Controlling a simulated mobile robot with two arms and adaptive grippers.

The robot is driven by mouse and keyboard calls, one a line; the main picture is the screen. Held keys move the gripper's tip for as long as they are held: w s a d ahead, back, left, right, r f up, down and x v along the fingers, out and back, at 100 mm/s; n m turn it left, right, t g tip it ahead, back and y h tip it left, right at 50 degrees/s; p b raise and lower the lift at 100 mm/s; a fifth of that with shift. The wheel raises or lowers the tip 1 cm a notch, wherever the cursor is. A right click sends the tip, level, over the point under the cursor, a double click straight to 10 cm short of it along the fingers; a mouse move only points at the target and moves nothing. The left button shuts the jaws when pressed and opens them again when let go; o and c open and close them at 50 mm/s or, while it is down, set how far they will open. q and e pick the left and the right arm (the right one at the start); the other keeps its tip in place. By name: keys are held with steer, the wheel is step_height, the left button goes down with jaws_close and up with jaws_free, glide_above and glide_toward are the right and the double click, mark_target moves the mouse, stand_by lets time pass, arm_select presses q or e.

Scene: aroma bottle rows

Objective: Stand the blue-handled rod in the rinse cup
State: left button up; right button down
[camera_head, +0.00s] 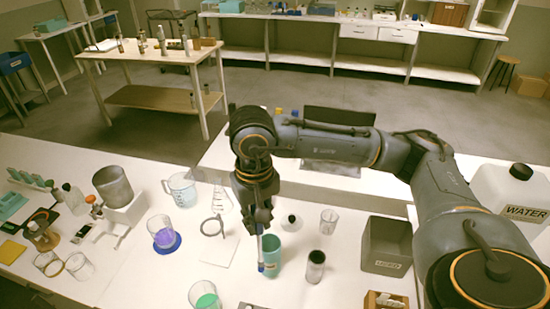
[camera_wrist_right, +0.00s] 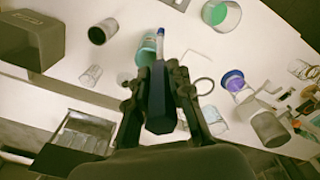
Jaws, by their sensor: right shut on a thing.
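My right gripper (camera_head: 259,224) points down over the table and is shut on a slim rod (camera_head: 261,250). The rod hangs roughly upright, pale along its visible length with blue at its lower end. It also shows between the fingers in the wrist view (camera_wrist_right: 160,36). A teal cup (camera_head: 273,256), which looks like the rinse cup, stands right behind the rod. In the head view the rod crosses in front of the cup's left wall, so its tip appears outside the cup. Whether they touch is unclear. The cup is partly hidden in the wrist view (camera_wrist_right: 147,52). My left gripper is not in view.
A dark-topped jar (camera_head: 315,268) and a grey bin (camera_head: 386,262) stand to the right. A ring stand (camera_head: 214,248) and a beaker of purple liquid (camera_head: 161,232) are left. A green-filled beaker (camera_head: 204,296) stands in front. A clear glass (camera_head: 328,221) stands behind the jar.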

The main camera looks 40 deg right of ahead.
steer(key=w+d+r+m+p, duration=0.2)
steer(key=w+d+r+p, duration=0.15)
steer(key=r, duration=0.35)
arm_select(q)
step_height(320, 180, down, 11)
steer(key=b, duration=1.5)
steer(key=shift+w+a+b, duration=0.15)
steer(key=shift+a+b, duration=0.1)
steer(key=shift+b, duration=0.1)
arm_select(e)
step_height(320, 180, down, 16)
steer(key=d, duration=0.1)
steer(key=shift+w+d, duration=0.3)
steer(key=shift+d, duration=0.1)
steer(key=c, duration=1.1)
jaws_free()
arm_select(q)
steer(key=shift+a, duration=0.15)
arm_select(e)
step_height(320, 180, up, 12)
steer(key=shift+f, duration=0.1)
